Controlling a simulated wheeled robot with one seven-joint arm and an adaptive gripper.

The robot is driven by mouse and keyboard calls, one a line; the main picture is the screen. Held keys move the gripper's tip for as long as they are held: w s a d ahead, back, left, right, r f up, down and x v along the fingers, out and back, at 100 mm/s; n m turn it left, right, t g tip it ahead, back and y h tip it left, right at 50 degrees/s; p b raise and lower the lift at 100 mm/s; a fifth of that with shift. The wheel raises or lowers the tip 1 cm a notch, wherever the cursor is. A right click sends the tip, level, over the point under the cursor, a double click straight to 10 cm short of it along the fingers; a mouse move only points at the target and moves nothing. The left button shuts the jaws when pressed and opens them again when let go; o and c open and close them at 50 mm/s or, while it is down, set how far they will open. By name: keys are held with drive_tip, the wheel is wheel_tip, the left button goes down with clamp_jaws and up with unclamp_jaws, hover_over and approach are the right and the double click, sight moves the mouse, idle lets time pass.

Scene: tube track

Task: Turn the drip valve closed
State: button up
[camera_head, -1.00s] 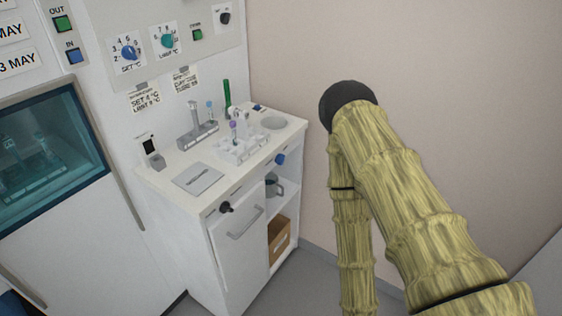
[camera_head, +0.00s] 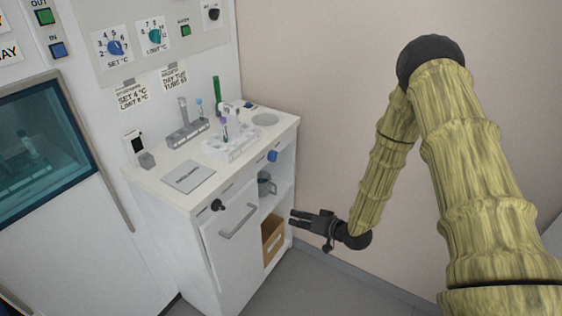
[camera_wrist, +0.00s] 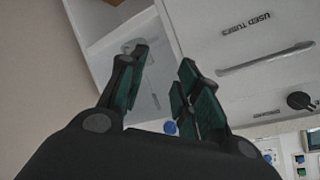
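A blue knob (camera_head: 273,156) sits on the white cabinet's front, just below the counter edge, above an open shelf. I take it for the drip valve, but no label on it is readable. It also shows in the wrist view (camera_wrist: 170,128), beyond my fingers. A grey mug (camera_head: 265,184) stands on the shelf below the knob. My gripper (camera_head: 294,218) is open and empty, in front of the shelves, lower than the knob and apart from it. In the wrist view my two fingers (camera_wrist: 164,62) are spread with nothing between them.
A cardboard box (camera_head: 273,240) fills the lower shelf. A tube rack (camera_head: 232,146) stands on the counter. The floor right of the cabinet is clear, with a wall behind.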

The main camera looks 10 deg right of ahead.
sight(273, 156)
drive_tip(key=w+d+r+n+t+y+b, duration=0.1)
drive_tip(key=w+d+r+y, duration=0.15)
drive_tip(key=w+r, duration=0.35)
drive_tip(key=w+d+r+n+t+y, duration=0.1)
drive_tip(key=w+d+r+y, duration=0.15)
drive_tip(key=r, duration=0.55)
drive_tip(key=p+x, duration=0.1)
drive_tip(key=x, duration=1)
drive_tip(key=shift+w+a+r+y, duration=0.15)
drive_tip(key=shift+w+y, duration=0.1)
drive_tip(key=shift+y, duration=0.05)
clamp_jaws()
